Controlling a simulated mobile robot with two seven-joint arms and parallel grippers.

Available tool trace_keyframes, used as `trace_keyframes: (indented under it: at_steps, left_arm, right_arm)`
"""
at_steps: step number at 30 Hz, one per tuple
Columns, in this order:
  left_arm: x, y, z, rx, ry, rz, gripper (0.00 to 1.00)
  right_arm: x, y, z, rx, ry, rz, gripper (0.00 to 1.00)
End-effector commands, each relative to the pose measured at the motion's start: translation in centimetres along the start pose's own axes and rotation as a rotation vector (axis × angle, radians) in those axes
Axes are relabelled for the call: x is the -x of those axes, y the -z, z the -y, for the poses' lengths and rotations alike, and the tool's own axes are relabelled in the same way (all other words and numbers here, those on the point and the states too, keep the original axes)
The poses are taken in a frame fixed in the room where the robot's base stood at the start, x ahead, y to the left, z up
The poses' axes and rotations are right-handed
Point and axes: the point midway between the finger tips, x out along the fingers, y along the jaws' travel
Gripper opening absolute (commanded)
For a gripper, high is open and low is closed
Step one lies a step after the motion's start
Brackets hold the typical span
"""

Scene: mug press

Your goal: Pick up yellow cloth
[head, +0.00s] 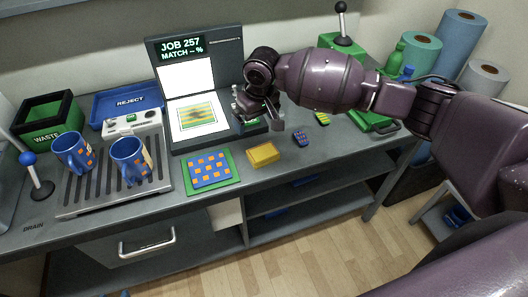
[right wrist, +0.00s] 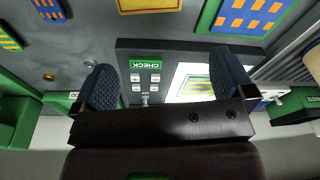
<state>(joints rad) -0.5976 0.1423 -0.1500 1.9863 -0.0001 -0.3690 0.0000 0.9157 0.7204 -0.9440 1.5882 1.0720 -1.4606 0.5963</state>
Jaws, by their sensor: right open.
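The yellow cloth (head: 263,154) lies as a small folded pad on the grey bench, right of the green mat. Its edge also shows at the top of the right wrist view (right wrist: 150,5). My right gripper (head: 256,108) is open and empty. It hangs behind the cloth, over the right part of the job machine, apart from the cloth. In the right wrist view its two dark fingers (right wrist: 165,78) are spread wide, with the CHECK panel (right wrist: 145,75) beyond them. My left gripper is not in view.
A green mat (head: 235,182) with a blue and orange checked piece lies left of the cloth. A small checked block (head: 300,138) is at its right. Two blue mugs (head: 73,152) (head: 131,160) stand on the drain rack (head: 85,205). The job machine (head: 195,85) stands behind.

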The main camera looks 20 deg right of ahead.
Motion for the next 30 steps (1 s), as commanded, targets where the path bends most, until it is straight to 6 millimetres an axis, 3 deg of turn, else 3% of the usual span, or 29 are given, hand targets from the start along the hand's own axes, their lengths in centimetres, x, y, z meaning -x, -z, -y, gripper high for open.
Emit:
trace_keyframes:
  at_steps: [5, 11, 30]
  left_arm:
    - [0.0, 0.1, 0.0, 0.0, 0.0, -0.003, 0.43]
    - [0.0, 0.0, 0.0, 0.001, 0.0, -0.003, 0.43]
    - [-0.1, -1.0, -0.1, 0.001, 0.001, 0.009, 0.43]
  right_arm:
    - [0.1, -2.2, -0.4, -0.115, -0.024, 0.146, 1.0]
    - [-0.6, -2.6, -0.6, -0.154, -0.038, 0.158, 1.0]
    - [-7.8, -4.0, -0.6, -0.15, -0.037, 0.156, 1.0]
